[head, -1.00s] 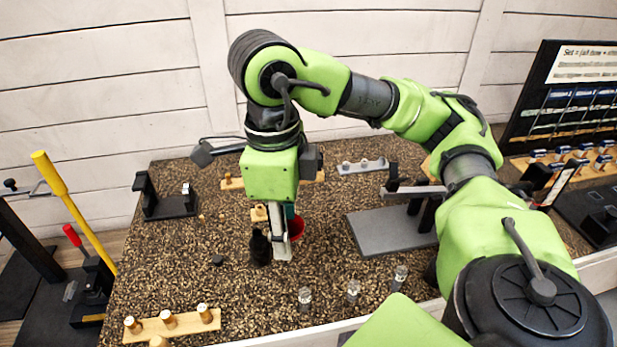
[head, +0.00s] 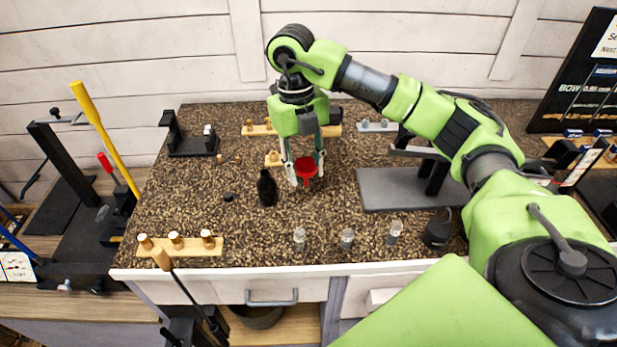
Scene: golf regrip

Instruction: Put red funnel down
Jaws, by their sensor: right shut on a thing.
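The red funnel (head: 306,168) is between the fingers of my right gripper (head: 305,177) in the head view, low over the speckled worktop (head: 240,215). My right gripper points down and is shut on the funnel. I cannot tell whether the funnel's lower end touches the worktop. A black bottle (head: 267,188) stands just left of the gripper. My left gripper is not in view.
A wooden peg block (head: 180,246) lies at the front left. Several small clear vials (head: 347,239) stand along the front edge. A grey plate with a black stand (head: 405,190) is to the right. Bare worktop lies in front of the funnel.

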